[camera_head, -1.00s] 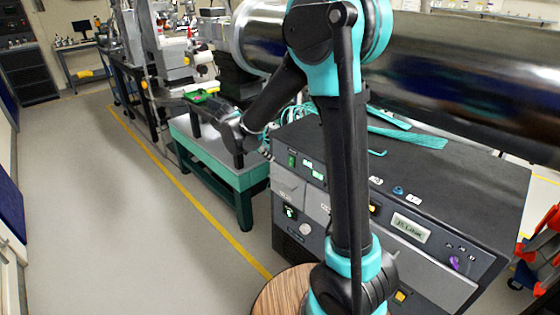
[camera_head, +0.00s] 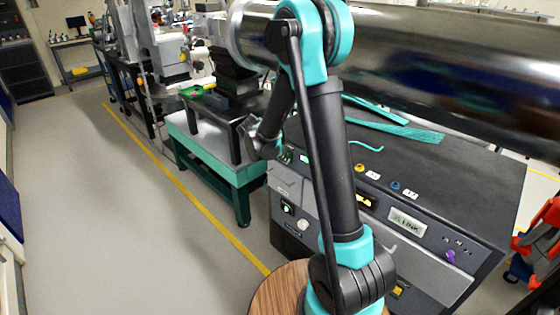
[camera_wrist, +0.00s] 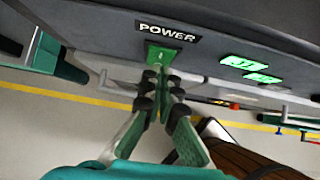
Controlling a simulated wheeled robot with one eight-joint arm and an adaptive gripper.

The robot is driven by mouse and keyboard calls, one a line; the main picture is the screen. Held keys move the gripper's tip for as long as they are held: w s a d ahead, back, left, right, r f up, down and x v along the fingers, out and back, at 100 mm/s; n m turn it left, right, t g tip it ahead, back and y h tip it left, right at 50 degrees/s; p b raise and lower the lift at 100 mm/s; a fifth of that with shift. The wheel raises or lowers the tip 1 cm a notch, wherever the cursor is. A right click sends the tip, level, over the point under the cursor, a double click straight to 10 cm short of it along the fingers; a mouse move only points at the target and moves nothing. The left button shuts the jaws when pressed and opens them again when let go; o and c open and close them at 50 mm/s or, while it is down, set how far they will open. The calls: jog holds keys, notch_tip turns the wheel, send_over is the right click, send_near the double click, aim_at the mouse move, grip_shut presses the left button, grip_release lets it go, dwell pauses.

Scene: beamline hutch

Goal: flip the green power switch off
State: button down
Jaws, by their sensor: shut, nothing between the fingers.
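The green power switch (camera_wrist: 160,55) is on the dark panel of the console, just below the white-lettered POWER label (camera_wrist: 168,32) in the wrist view. My gripper (camera_wrist: 160,82) is shut and empty. Its fingertips point at the switch and overlap its lower edge in the picture; I cannot tell whether they touch it. In the head view my gripper (camera_head: 268,140) is at the console's far left corner. The console (camera_head: 440,175) is a large dark cabinet, and my arm hides part of its front.
Two lit green displays (camera_wrist: 243,63) are right of the switch. The console front also carries an amber display, knobs and a LINK screen (camera_head: 407,222). A green-framed table (camera_head: 215,155) stands behind at left. A large metal cylinder (camera_head: 420,70) hangs above. Floor at left is clear.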

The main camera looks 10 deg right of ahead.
jog(key=shift+w+d+f, duration=0.1)
jog(key=shift+w+d, duration=0.05)
jog(key=shift+d, duration=0.05)
dwell(0.3)
jog(key=shift+r, duration=0.8)
jog(key=s+a+f+v, duration=0.1)
jog(key=v, duration=1.1)
jog(key=shift+s+a, duration=0.3)
jog(key=shift+a, duration=0.3)
